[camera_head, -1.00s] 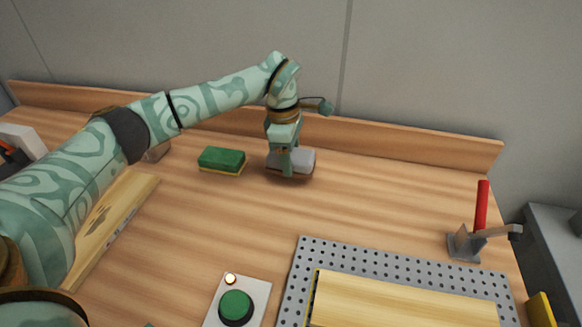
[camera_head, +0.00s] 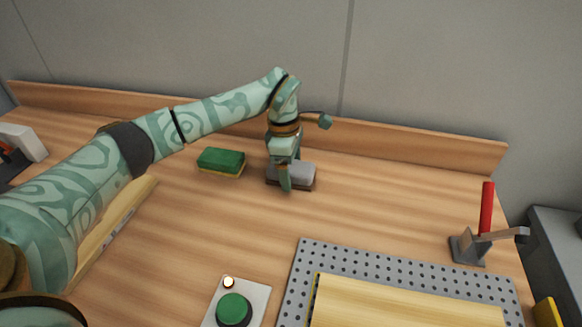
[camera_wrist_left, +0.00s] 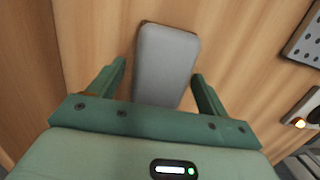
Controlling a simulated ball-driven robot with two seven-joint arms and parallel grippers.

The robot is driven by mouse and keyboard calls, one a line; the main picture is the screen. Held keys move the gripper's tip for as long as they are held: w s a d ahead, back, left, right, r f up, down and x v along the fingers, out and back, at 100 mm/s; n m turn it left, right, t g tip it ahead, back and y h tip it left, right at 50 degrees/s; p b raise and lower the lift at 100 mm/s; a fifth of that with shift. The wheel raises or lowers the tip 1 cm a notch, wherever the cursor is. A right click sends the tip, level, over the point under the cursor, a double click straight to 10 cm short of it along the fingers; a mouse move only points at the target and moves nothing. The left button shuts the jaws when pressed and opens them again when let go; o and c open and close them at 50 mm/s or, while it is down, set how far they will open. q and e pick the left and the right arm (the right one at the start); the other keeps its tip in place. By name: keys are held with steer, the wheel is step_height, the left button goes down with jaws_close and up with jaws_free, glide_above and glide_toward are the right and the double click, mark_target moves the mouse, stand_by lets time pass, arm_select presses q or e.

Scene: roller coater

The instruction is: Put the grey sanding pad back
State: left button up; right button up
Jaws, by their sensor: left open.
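The grey sanding pad (camera_head: 303,174) lies flat on the wooden bench near the back, just right of the green sponge. My left gripper (camera_head: 284,178) is directly over it, fingers pointing down, and hides its left part. In the left wrist view the grey pad (camera_wrist_left: 166,58) sits between the two fingers of my open left gripper (camera_wrist_left: 158,72), with bench showing between each finger and the pad. My right gripper is not in view.
A green and yellow sponge (camera_head: 221,161) lies left of the pad. In front are a green button box (camera_head: 262,292) and a perforated grey plate (camera_head: 293,288) bearing a pale board (camera_head: 405,303). A red-handled clamp (camera_head: 486,208) stands at right. Bench right of the pad is clear.

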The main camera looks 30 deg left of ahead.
arm_select(q)
step_height(320, 180, up, 12)
steer(key=a+p, duration=0.1)
steer(key=p, duration=0.2)
steer(key=shift+s+a, duration=0.15)
steer(key=shift+a, duration=0.05)
